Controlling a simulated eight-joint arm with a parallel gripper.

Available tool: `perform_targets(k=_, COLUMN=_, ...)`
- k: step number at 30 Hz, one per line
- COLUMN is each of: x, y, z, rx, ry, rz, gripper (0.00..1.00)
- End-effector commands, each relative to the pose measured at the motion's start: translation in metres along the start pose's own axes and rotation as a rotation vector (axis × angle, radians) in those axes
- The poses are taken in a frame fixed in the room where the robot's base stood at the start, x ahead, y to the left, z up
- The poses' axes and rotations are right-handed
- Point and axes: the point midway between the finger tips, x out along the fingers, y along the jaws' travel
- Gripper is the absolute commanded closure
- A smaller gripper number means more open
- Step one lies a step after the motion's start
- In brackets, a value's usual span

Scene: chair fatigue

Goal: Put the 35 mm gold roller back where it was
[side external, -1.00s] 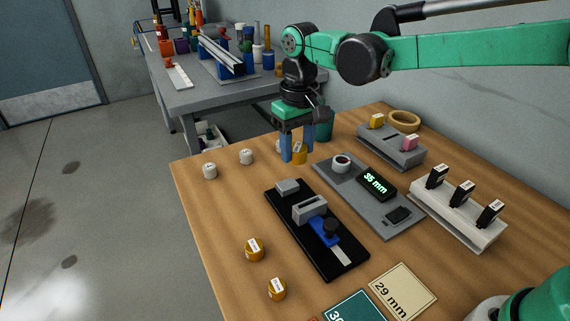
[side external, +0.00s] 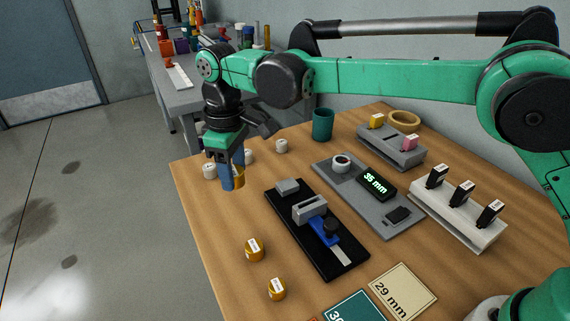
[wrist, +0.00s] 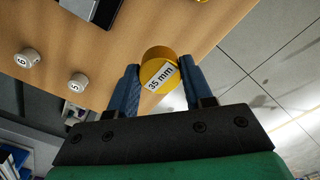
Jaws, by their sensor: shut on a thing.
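My gripper (side external: 233,172) is shut on the gold roller (side external: 239,177), with blue fingers on either side of it. In the wrist view the gold roller (wrist: 158,66) sits between the fingertips with its "35 mm" label facing the camera. In the side view the roller appears over the left part of the wooden table, apparently held above it. Two other gold rollers stand at the table's front left, one (side external: 255,251) behind the other (side external: 277,289); their labels are too small to read.
White rollers (side external: 209,171) (side external: 282,146) stand towards the back of the table. A black fixture (side external: 335,262) with a blue slide lies to the right. A grey gauge (side external: 376,184) reads "35 mm". A teal cup (side external: 322,124) stands behind.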

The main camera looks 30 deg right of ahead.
Motion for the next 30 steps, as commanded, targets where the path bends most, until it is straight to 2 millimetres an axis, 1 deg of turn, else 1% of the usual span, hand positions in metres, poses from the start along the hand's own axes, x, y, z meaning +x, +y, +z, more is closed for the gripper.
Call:
perform_targets(k=1, x=0.008, y=-0.005, z=-0.004, rx=-0.039, ry=0.0, rz=0.0, gripper=1.0)
perform_targets(k=3, x=0.021, y=-0.01, z=-0.006, rx=-0.074, ry=0.0, rz=0.0, gripper=1.0)
perform_targets(k=6, x=0.041, y=-0.011, z=-0.007, rx=-0.087, ry=0.0, rz=0.0, gripper=1.0)
perform_targets(k=18, x=0.092, y=-0.011, z=-0.007, rx=-0.083, ry=0.0, rz=0.0, gripper=1.0)
perform_targets(k=30, x=0.098, y=-0.011, z=-0.006, rx=-0.082, ry=0.0, rz=0.0, gripper=1.0)
